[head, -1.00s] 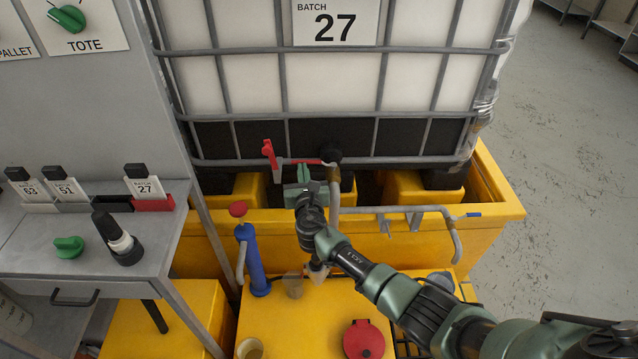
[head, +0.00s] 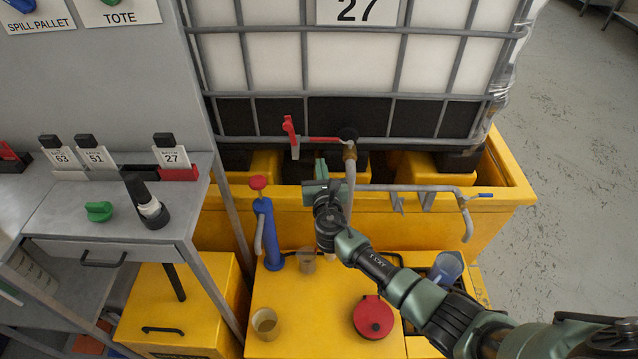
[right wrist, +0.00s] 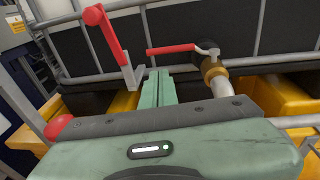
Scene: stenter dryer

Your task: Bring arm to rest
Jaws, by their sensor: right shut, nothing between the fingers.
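My right gripper (head: 321,170) is shut and empty. Its arm comes in from the lower right of the head view, and the jaws point toward the tote's outlet. In the right wrist view the two green fingers (right wrist: 158,88) lie together with nothing between them. They are just below and in front of the red valve handle (right wrist: 170,49) and left of the brass fitting (right wrist: 214,76), with no clear contact. An upright red lever (head: 290,130) on a grey bracket stands just above the gripper in the head view. My left gripper is not in view.
The caged white tote (head: 350,60) sits in a yellow spill pallet (head: 490,215). A blue hand pump (head: 268,235), beakers (head: 265,323) and a red cap (head: 373,317) stand in front. A grey bench (head: 75,205) with batch tags is at left. Floor at right is clear.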

